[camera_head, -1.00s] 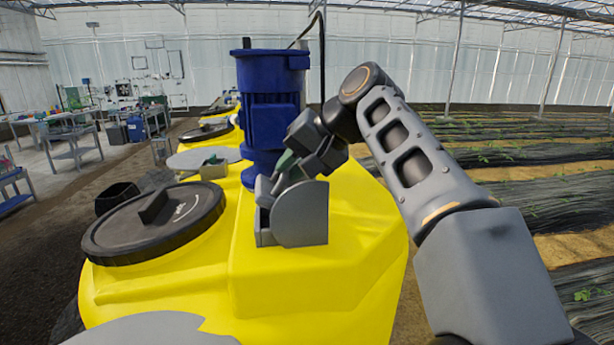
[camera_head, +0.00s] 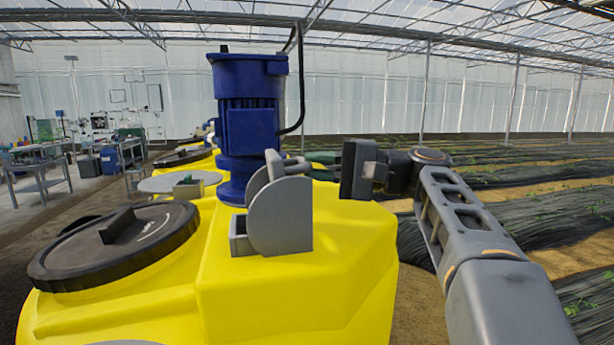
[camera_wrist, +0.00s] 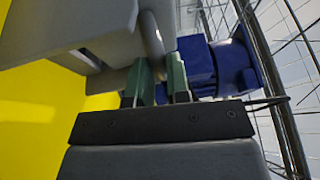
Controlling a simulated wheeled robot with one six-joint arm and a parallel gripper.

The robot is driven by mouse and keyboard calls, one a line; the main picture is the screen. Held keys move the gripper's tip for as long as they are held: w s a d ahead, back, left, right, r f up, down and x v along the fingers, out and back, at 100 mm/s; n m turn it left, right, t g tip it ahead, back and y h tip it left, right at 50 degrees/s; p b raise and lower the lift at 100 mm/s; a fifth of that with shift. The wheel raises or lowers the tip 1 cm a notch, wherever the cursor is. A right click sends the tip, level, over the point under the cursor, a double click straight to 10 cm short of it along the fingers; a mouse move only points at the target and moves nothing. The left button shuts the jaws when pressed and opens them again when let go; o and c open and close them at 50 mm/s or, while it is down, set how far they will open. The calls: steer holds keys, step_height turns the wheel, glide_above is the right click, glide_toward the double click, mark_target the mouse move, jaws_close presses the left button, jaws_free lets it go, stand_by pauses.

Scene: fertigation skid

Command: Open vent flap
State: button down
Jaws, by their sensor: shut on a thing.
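The grey vent (camera_head: 280,222) stands on top of the yellow tank, with rounded side plates and a boxy front. Its flap (camera_head: 262,182) is raised and tilted steeply. A short bar-like handle (camera_head: 296,165) sticks out to the right from the flap. My gripper (camera_head: 320,164) reaches in from the right, level with the handle. In the wrist view, the green fingers (camera_wrist: 160,75) are close together around the end of the grey handle (camera_wrist: 153,40). The grey vent body (camera_wrist: 70,30) fills the upper left there. The exact contact is partly hidden.
A blue motor (camera_head: 249,125) stands just behind the vent, close to my gripper. A black round lid (camera_head: 115,245) lies on the yellow tank (camera_head: 300,310) at left. Planting rows lie to the right; work tables stand far left.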

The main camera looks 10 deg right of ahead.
steer(key=shift+d+f+y+b, duration=0.3)
steer(key=shift+d+f+b, duration=0.35)
steer(key=shift+d, duration=0.1)
steer(key=c, duration=1.1)
jaws_free()
steer(key=shift+a, duration=0.15)
steer(key=b+v, duration=0.1)
steer(key=v, duration=1.3)
steer(key=shift+a, duration=0.1)
